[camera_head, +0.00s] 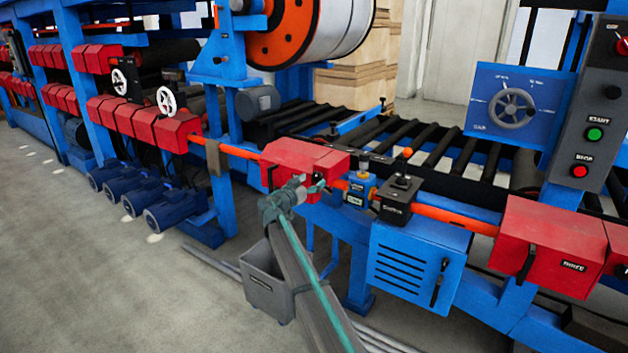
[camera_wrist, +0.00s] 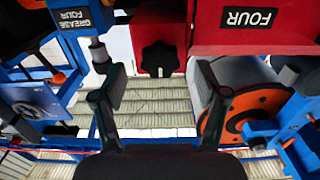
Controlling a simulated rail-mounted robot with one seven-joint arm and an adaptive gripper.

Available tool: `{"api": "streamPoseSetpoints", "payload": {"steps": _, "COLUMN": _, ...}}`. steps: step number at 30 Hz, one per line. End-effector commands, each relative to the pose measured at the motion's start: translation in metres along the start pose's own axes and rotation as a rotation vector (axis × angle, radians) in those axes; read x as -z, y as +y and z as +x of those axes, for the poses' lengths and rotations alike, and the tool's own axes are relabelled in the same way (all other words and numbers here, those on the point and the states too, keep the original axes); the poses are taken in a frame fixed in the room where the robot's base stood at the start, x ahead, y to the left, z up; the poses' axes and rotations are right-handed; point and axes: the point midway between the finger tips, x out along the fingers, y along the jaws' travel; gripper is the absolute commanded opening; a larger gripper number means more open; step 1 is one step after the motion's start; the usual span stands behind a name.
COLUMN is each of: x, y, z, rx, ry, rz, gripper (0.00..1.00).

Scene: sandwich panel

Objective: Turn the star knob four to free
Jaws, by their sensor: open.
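The black star knob (camera_wrist: 160,57) sits on the red housing labelled FOUR (camera_wrist: 250,20) in the wrist view. My gripper (camera_wrist: 157,72) is open, with one finger on each side of the knob's line. The fingers look short of the knob, and no contact is visible. In the head view my gripper (camera_head: 316,185) is in front of the red housing (camera_head: 300,157), near its lower right part. I cannot make out the knob there; my gripper may cover it.
A blue block labelled GREASE FOUR (camera_wrist: 78,18) is beside the housing, with a metal fitting (camera_wrist: 99,52) close to my left-hand finger. A dark block (camera_head: 399,191) and an orange rail (camera_head: 455,217) are to the right. A grey bin (camera_head: 268,285) stands below my arm.

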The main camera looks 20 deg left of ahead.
Motion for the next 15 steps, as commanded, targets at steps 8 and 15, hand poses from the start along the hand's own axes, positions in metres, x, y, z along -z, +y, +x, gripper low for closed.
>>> {"api": "streamPoseSetpoints", "payload": {"steps": 8, "x": 0.000, "y": 0.000, "z": 0.018, "rx": -0.001, "ry": 0.000, "rz": 0.000, "gripper": 0.73}}
{"api": "streamPoseSetpoints", "payload": {"steps": 15, "x": 0.000, "y": 0.001, "z": 0.018, "rx": -0.001, "ry": 0.000, "rz": 0.000, "gripper": 0.73}}
